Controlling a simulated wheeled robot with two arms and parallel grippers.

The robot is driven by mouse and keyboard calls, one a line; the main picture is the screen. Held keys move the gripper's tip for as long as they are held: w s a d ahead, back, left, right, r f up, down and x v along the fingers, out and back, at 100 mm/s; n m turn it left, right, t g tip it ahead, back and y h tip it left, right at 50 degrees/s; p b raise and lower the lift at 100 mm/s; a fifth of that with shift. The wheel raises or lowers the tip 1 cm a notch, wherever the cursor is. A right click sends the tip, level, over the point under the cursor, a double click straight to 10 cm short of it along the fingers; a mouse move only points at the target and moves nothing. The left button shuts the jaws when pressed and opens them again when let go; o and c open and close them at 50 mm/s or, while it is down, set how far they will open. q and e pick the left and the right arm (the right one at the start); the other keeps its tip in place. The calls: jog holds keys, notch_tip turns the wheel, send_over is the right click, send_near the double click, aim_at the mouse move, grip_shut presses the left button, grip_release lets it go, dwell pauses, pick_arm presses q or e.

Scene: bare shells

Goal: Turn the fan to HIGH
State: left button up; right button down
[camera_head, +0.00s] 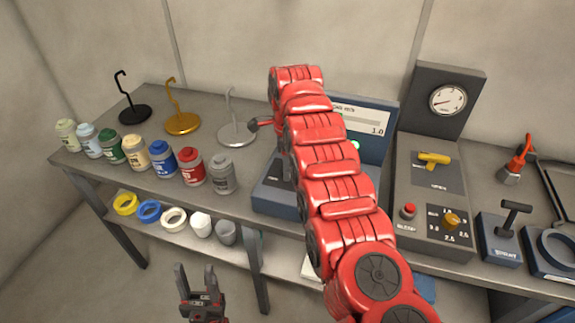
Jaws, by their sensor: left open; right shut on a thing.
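A blue unit (272,196) stands on the bench, with an upright back panel (374,146) that has a white display reading 1.0 and a green light. No part is readably marked as the fan or HIGH. My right arm crosses in front of this unit and hides much of it. My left gripper (196,272) is open and empty, low in front of the bench.
A grey panel (405,180) to the right has a gauge, yellow handle, red button and yellow knob. Further right is a box with a black T-handle (509,216). Several paint jars (163,160) and three hook stands (182,122) occupy the left. Tape rolls (149,210) lie on the lower shelf.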

jog(key=shift+c, duration=1.5)
grip_release()
jog(key=shift+w+r, duration=0.1)
jog(key=shift+r, duration=0.45)
notch_tip(320, 180, up, 4)
jog(key=shift+f+p, duration=0.1)
jog(key=shift+p, duration=0.75)
notch_tip(320, 180, up, 13)
jog(key=p, duration=1.2)
jog(key=shift+f, duration=0.2)
jog(key=shift+f, duration=0.1)
